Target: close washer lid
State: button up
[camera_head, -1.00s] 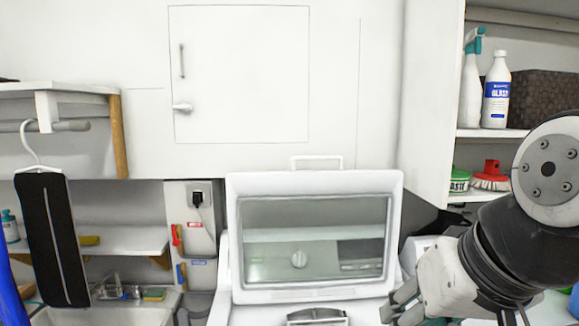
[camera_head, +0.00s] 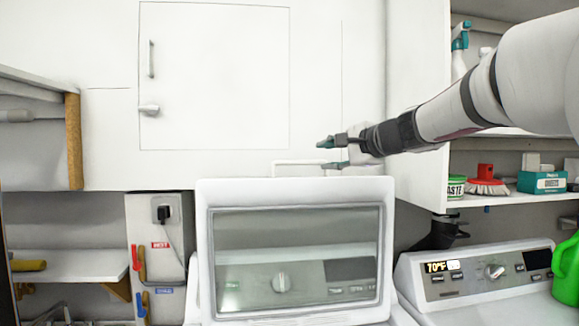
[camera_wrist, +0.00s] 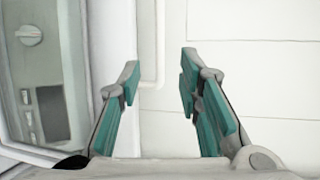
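The washer lid (camera_head: 202,250) stands upright and open, a white frame around a glass window, with a thin white loop handle (camera_head: 275,170) on its top edge. My gripper (camera_head: 327,154) is open and empty at the lid's upper right, its teal fingers pointing left near the handle. In the wrist view, the lid (camera_wrist: 85,60) fills the left side, and the handle (camera_wrist: 161,45) runs between the two open fingers (camera_wrist: 158,72). Whether a finger touches the handle I cannot tell. The washer's tub opening is hidden behind the lid's lower edge.
A second machine with a control panel (camera_head: 490,273) stands at right, with a green jug (camera_head: 566,270) on it. A shelf (camera_head: 510,199) with a brush and boxes is above it. A white wall panel (camera_head: 215,80) is behind the lid.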

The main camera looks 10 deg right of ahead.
aim_at(304, 162)
jog(key=p+x, duration=0.2)
jog(key=x, duration=1)
jog(key=shift+a+f, duration=0.1)
jog(key=shift+a, duration=0.05)
grip_shut()
